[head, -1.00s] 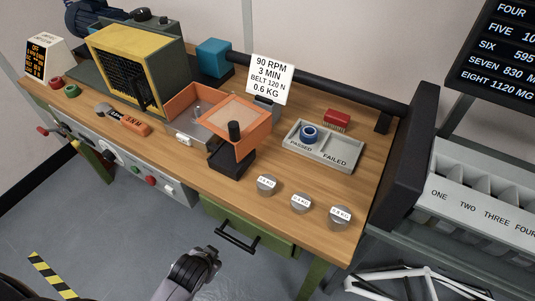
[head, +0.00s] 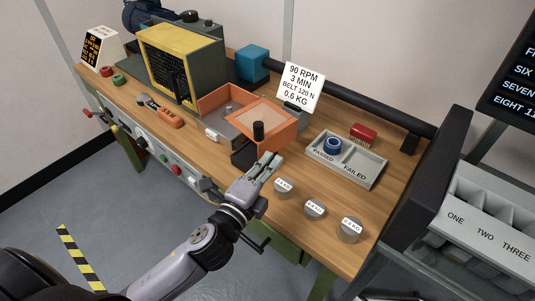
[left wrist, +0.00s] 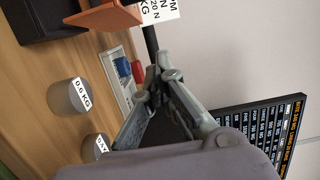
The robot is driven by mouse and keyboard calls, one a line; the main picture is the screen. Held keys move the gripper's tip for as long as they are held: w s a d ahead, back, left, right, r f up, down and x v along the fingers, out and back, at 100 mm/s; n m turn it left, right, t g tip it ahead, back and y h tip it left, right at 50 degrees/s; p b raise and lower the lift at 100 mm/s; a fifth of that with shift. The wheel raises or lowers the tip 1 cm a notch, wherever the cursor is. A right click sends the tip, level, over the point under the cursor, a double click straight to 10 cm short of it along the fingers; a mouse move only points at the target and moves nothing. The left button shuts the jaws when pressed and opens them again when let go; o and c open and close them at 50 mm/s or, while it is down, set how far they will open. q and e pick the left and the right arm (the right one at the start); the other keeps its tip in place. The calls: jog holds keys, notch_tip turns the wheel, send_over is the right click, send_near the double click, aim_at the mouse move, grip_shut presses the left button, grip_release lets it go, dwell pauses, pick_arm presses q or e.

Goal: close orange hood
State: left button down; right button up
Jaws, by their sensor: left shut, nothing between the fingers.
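The orange hood (head: 270,117) stands open on the workbench, with its see-through panel tilted and a black knob (head: 258,131) at its front. Its orange-rimmed box (head: 225,98) lies to the left. An orange corner of the hood also shows at the top of the left wrist view (left wrist: 112,18). My left gripper (head: 275,161) is shut and empty, just in front and to the right of the black knob and the dark block (head: 243,154) below it, apart from the hood. Its fingers (left wrist: 158,78) also show in the left wrist view. My right gripper is not in view.
Several labelled weights, one of them here (head: 283,187), stand along the front edge, close to my left gripper. A grey passed/failed tray (head: 359,171) holds a blue ring (head: 332,145). A sign (head: 301,87) stands behind the hood. A yellow-framed machine (head: 170,62) is at left.

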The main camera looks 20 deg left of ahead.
aim_at(269, 139)
pick_arm(q)
jog(key=w+p, duration=0.1)
jog(key=w, duration=0.1)
jog(key=w+a, duration=0.1)
jog(key=w, duration=0.2)
jog(key=w+a+p, duration=0.1)
jog(key=w, duration=0.2)
jog(key=shift+a+p, duration=0.1)
jog(key=shift+p, duration=0.25)
jog(key=shift+s+a, duration=0.1)
jog(key=shift+a, duration=0.2)
jog(key=shift+a, duration=0.1)
